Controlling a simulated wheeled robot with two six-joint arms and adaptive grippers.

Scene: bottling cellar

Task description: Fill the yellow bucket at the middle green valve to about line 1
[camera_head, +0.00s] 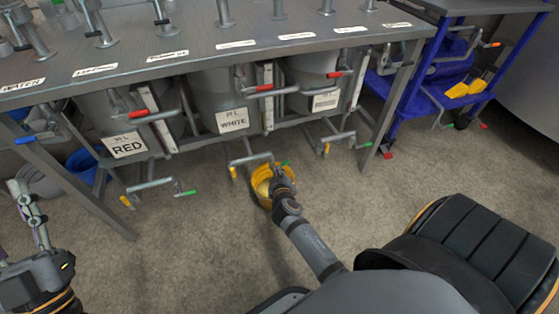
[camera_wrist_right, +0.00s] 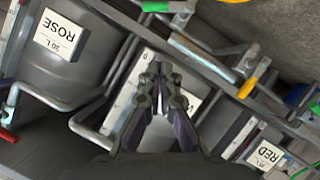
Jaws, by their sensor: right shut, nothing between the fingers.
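The yellow bucket (camera_head: 262,194) stands on the floor below the middle spout, under the tank labelled WHITE. My right gripper (camera_head: 279,172) is shut and empty, over the bucket's right side and hiding part of it. The middle green valve handle (camera_head: 285,162) shows just beyond the fingers; I cannot tell whether they touch. In the right wrist view the shut fingers (camera_wrist_right: 158,72) are in front of the tanks, and a green handle (camera_wrist_right: 155,6) shows at the top edge. The bucket's level and lines cannot be read. My left gripper (camera_head: 24,188) is at the left edge, its opening unclear.
Spouts with yellow and green handles hang on both sides, including the RED tank's green handle (camera_head: 188,193). Red handles (camera_head: 152,116) sit higher under the steel table (camera_head: 200,60). A blue rack (camera_head: 425,85) stands at right. The floor in front is mostly clear.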

